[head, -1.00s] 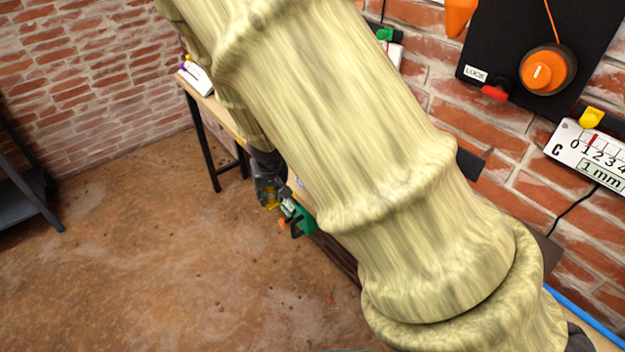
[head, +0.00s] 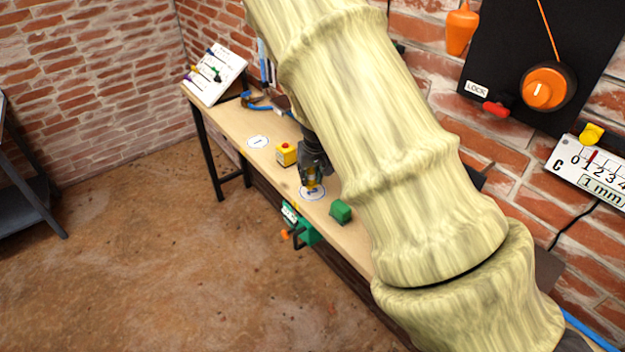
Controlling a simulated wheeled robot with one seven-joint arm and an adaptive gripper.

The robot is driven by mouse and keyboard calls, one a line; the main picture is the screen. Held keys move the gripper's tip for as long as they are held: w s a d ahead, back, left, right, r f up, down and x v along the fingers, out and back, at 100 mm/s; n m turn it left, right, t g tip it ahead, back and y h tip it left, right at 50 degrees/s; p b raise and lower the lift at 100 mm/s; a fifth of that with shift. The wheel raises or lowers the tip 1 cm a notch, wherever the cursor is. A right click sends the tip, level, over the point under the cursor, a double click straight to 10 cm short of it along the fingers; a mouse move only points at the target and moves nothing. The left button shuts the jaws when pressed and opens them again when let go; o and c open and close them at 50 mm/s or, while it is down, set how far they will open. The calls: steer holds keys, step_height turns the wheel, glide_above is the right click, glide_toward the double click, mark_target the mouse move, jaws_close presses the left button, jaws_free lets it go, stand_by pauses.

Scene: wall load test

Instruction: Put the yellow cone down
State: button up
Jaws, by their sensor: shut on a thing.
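My gripper (head: 312,180) points down over the workbench (head: 235,122), at a white round marker (head: 313,194) with a figure on it. It is shut on the yellow cone (head: 311,186), which shows only as a small yellow patch between the fingers. The fingers hide most of the cone. I cannot tell whether its base touches the marker or hangs just above it.
A yellow box with a red button (head: 286,154) stands close behind my gripper, and a green block (head: 341,211) stands in front to the right. Another round marker (head: 258,142) is bare. A green vise (head: 304,228) is on the bench's front edge.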

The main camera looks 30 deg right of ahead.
mark_target(313, 181)
steer(key=shift+w+d, duration=0.15)
steer(key=shift+d, duration=0.3)
steer(key=shift+f+b, duration=0.55)
steer(key=shift+f, duration=1.25)
steer(key=o, duration=1)
steer(key=p+v, duration=0.2)
steer(key=v, duration=1)
steer(key=shift+a, duration=0.1)
